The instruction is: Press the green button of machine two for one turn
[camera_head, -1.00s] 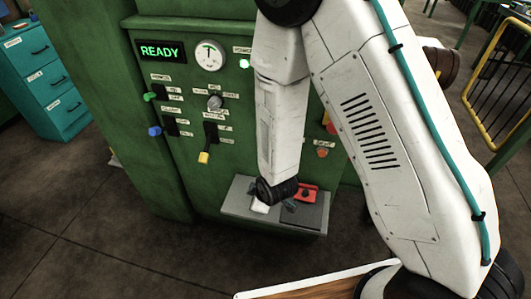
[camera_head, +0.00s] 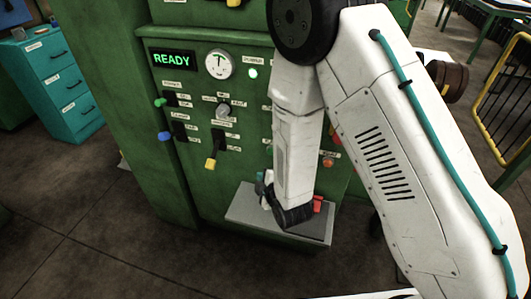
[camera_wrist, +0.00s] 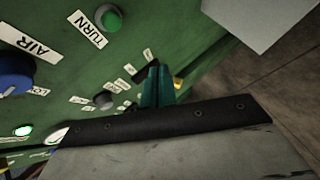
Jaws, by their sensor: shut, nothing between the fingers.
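The green machine (camera_head: 205,205) stands ahead with a lit READY display (camera_head: 173,59). In the wrist view a round green button (camera_wrist: 110,18) sits beside a TURN label on the green panel, and a blue knob (camera_wrist: 15,75) sits beside an AIR label. My gripper (camera_wrist: 157,82) shows as teal fingers, shut and empty, in front of the panel and apart from the green button in the picture. In the head view my gripper (camera_head: 261,183) is small, above the shelf, partly hidden by my wrist. Green (camera_head: 160,102) and blue (camera_head: 165,136) knobs show on the panel's left; I cannot tell whether they are the same controls.
A grey shelf (camera_head: 243,208) juts from the machine below my wrist, with a red item (camera_head: 318,203) on it. A yellow-tipped lever (camera_head: 211,162) and an orange button (camera_head: 328,161) are on the panel. Teal drawers (camera_head: 50,70) stand left. Floor at lower left is clear.

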